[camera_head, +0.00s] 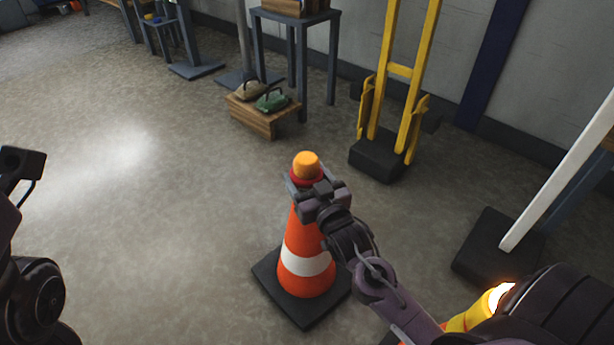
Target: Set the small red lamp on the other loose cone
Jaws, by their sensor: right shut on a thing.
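An orange-and-white cone (307,246) stands upright on its dark square base in the middle. The small lamp (306,165), with an orange dome and a red ring below it, is at the cone's tip. My right gripper (306,183) is shut on the lamp at the red ring. The gripper hides part of the lamp's underside and the cone's tip, so I cannot tell whether the lamp rests on the cone. Dark parts of my left arm show at the left edge; its fingertips cannot be made out.
A glowing yellow lamp (478,309) shows at the lower right, partly behind my right arm. A yellow hand truck (402,71) stands by the wall. The floor on the left is clear.

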